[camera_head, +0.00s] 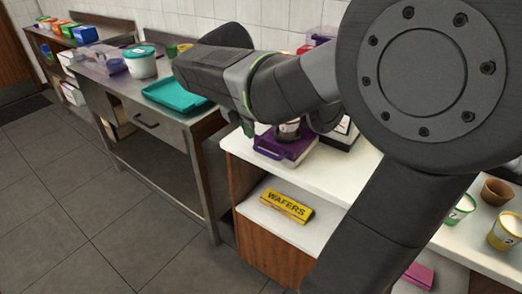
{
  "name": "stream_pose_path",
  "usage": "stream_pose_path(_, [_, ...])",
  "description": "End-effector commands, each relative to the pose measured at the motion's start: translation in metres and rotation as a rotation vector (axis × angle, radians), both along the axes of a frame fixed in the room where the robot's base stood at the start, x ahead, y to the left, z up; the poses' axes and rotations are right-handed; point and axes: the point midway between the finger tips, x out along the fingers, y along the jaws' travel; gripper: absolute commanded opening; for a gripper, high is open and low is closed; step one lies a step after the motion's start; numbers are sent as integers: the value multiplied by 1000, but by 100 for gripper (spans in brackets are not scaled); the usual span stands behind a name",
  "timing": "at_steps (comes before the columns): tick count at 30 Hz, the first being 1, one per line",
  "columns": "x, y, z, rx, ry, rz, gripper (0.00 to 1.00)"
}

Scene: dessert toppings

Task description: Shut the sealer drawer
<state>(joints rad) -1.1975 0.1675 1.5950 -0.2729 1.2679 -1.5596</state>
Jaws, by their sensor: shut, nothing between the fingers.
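The sealer's purple drawer (288,149) is at the near edge of the white counter, in the middle of the view. Its handle bar (268,154) faces the front left. A small dark cup (289,131) stands in or on the drawer. My arm covers the sealer's body behind it, so how far the drawer stands out cannot be told. My gripper (248,128) is partly in view, shut and empty, just left of the drawer. Contact with the drawer cannot be made out.
A yellow wafers box (286,206) lies on the shelf below the white counter (330,178). Cups, including a green-banded one (459,209), stand at the right. A teal tray (177,96) and a lidded tub (141,63) are on the steel table at left. The floor is clear.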

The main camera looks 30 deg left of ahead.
Motion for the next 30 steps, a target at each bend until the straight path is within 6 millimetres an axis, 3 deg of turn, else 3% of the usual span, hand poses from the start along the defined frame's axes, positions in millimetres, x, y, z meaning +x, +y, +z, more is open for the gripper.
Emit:
stream_pose_path(4, [-12,1,-1,-80,-4,180,0])
stream_pose_path(11, [-13,1,-11,-110,-4,244,0])
stream_pose_path(25, [15,-2,-102,-111,-3,238,0])
stream_pose_path(30, [39,-3,-103,-107,-4,235,0])
